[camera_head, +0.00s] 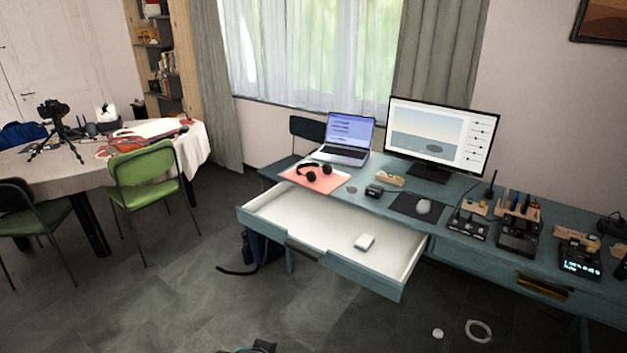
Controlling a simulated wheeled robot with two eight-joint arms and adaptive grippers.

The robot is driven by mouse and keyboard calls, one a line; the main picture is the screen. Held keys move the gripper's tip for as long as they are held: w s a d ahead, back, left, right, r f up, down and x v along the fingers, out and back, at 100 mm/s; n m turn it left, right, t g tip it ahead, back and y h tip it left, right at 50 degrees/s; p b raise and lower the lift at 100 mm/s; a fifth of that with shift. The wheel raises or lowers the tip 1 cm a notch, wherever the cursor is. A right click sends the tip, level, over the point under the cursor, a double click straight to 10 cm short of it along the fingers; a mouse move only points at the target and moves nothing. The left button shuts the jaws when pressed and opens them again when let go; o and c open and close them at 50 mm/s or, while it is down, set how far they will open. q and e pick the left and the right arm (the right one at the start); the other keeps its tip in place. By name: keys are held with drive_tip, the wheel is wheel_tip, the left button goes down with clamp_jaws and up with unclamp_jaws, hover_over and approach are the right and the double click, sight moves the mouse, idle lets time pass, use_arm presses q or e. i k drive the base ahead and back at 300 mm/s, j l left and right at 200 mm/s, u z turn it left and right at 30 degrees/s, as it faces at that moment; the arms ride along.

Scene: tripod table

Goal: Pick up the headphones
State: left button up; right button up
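The black headphones (314,172) lie on a salmon-coloured sheet (330,186) on the left part of the blue-green desk (380,206). They are in front of the open laptop (346,138) and behind the pulled-out drawer (330,225). Nothing touches them from above. Neither of my grippers can be made out. A small dark shape (262,346) is cut off at the bottom edge, and I cannot tell what it is.
A green chair (143,175) is at the left. Open floor (180,290) lies in front.

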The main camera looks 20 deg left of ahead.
sight(311, 176)
drive_tip(key=i+l+z, duration=0.15)
drive_tip(key=i, duration=0.6)
drive_tip(key=i+j+z, duration=0.1)
drive_tip(key=i+j, duration=0.2)
drive_tip(key=i+j+z, duration=0.15)
drive_tip(key=j, duration=0.3)
drive_tip(key=i+j+z, duration=0.1)
drive_tip(key=i+j, duration=0.25)
drive_tip(key=i+j+z, duration=0.15)
drive_tip(key=j, duration=0.3)
drive_tip(key=i, duration=0.1)
